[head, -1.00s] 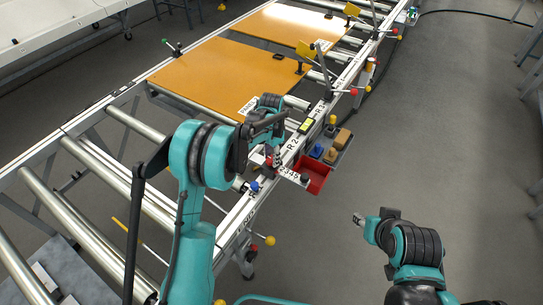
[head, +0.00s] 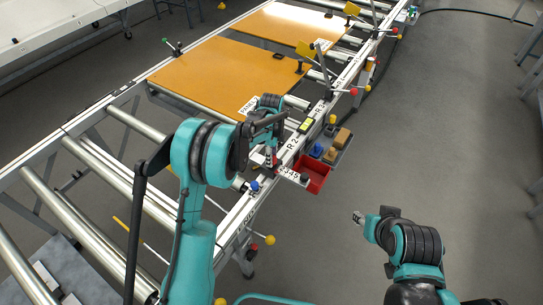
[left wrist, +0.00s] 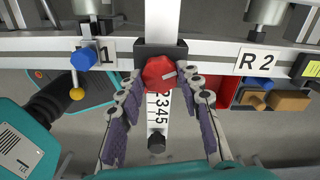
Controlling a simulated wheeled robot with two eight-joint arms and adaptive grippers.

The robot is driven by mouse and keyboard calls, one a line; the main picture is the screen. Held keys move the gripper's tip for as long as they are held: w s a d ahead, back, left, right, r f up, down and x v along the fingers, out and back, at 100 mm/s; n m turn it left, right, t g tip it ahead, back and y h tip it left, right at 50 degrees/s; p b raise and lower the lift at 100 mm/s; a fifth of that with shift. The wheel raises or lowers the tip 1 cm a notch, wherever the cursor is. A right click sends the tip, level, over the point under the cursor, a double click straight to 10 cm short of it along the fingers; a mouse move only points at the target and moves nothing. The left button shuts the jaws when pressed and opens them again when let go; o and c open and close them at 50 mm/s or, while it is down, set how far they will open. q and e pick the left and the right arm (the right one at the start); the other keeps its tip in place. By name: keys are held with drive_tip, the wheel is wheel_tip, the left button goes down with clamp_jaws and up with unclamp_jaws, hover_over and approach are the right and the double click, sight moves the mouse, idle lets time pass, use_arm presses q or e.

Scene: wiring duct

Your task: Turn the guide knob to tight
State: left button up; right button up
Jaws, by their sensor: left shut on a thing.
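The red guide knob (left wrist: 158,73) sits on a dark block on the white rail, with a pale pointer mark aimed to the right in the left wrist view. My left gripper (left wrist: 161,80) has its two purple-padded fingers closed on either side of the knob. In the head view the left gripper (head: 270,162) is at the near rail, and the knob there is largely hidden by it. A white scale bar (left wrist: 158,110) with the digits 2345 runs from the block, with a black knob (left wrist: 156,143) at its end. My right gripper (head: 358,218) hangs over bare floor, its fingers too small to read.
A blue knob (left wrist: 83,59) and a yellow ball handle (left wrist: 77,94) are left of the guide. A red bin (head: 317,178) with blue and tan pieces beside it hangs off the rail. Orange panels (head: 205,75) lie on the rollers. The floor at right is open.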

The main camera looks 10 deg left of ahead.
use_arm(q)
drive_tip(key=shift+m, duration=1.5)
drive_tip(key=o, duration=1.2)
drive_tip(key=shift+c, duration=0.2)
wheel_tip(320, 180, up, 12)
